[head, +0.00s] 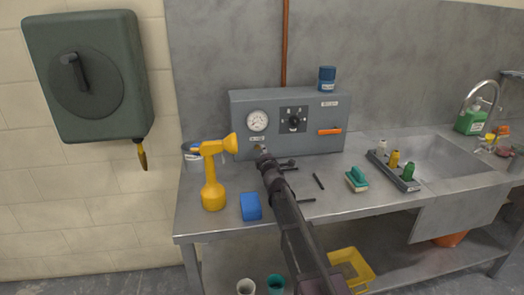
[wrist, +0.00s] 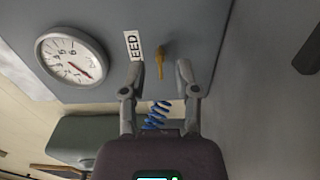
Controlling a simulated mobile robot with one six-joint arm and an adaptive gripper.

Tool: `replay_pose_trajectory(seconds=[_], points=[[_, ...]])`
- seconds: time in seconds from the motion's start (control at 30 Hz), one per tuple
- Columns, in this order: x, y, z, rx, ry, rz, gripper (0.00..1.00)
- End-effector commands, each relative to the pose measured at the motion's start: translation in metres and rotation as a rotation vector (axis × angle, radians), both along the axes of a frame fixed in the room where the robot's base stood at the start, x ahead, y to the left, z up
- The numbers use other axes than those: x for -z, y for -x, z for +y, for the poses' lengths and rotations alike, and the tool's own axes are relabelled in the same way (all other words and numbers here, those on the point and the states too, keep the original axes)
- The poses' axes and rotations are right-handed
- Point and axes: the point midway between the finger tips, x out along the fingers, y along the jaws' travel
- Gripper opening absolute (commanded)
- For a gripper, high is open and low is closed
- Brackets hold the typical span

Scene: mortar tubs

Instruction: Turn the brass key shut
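The brass key (wrist: 160,58) sticks out of the grey control box (wrist: 115,20), beside the FEED label (wrist: 133,47) in the wrist view. My gripper (wrist: 162,72) is open, with one finger on each side of the key's outer end and a visible gap at both sides. Nothing is held. In the head view my gripper (head: 262,153) is at the lower front of the control box (head: 330,143), below the pressure gauge (head: 257,121). There the arm and gripper largely cover the key, and only a small brass-coloured bit shows.
A green-topped brush (head: 356,179) and a tray of bottles (head: 404,181) lie to the right. An orange handle (head: 330,131) is on the box front.

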Motion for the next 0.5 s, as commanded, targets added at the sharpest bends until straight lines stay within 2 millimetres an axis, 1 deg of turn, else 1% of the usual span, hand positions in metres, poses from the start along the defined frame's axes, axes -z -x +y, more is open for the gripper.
replay_pose_trajectory(seconds=[0.03,0.2,0.4,0.5], points=[[0.000,0.012,-0.003,0.000,0.000,0.000,0.40],[0.000,0.039,-0.011,0.000,-0.001,0.000,0.40],[0.000,0.067,-0.019,0.000,-0.001,0.000,0.40],[0.000,0.076,-0.022,0.000,0.000,0.000,0.40]])
